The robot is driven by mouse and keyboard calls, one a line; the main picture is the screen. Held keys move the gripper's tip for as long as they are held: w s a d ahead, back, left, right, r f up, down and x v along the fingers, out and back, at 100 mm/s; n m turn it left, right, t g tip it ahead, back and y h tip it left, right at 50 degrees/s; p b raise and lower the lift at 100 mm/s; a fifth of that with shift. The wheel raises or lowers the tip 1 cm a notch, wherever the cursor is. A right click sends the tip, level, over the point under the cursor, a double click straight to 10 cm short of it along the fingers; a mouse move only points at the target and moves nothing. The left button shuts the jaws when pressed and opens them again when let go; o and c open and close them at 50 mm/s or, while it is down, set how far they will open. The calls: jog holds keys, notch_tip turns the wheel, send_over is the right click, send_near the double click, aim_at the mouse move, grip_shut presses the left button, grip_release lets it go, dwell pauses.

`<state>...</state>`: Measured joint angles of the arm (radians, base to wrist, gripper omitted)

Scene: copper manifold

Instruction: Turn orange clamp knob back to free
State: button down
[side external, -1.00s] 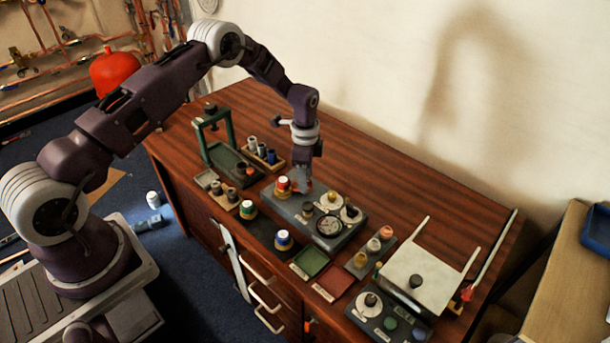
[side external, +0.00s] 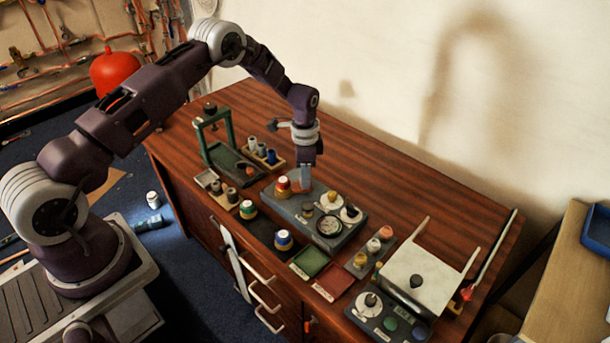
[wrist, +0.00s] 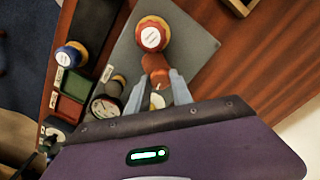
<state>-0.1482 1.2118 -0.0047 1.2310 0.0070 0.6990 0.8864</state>
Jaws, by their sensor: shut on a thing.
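The orange clamp knob (wrist: 156,70) sits on the grey fixture plate (wrist: 188,40), next to a red-and-yellow round part with a white top (wrist: 152,36). My gripper (wrist: 157,80) points down at the plate with its two pale fingers on either side of the knob, shut on it. In the side view my gripper (side external: 304,186) is low over the left end of the plate (side external: 345,238), just right of the red-and-yellow part (side external: 283,185). There the fingers hide most of the knob. The knob's exact turn angle cannot be told.
A round dial (side external: 329,226) and pale-topped knobs stand on the same plate to the right. A green-framed stand (side external: 231,140) and a block with small cylinders (side external: 262,153) are behind left. Green (side external: 309,262) and red (side external: 334,281) trays lie in front. Bare wood is behind the plate.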

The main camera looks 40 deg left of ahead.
jog(key=n, duration=1.1)
jog(key=shift+n, duration=2.1)
jog(key=c, duration=1.1)
grip_release()
jog(key=shift+r, duration=0.1)
notch_tip(320, 180, up, 7)
jog(key=shift+f, duration=0.1)
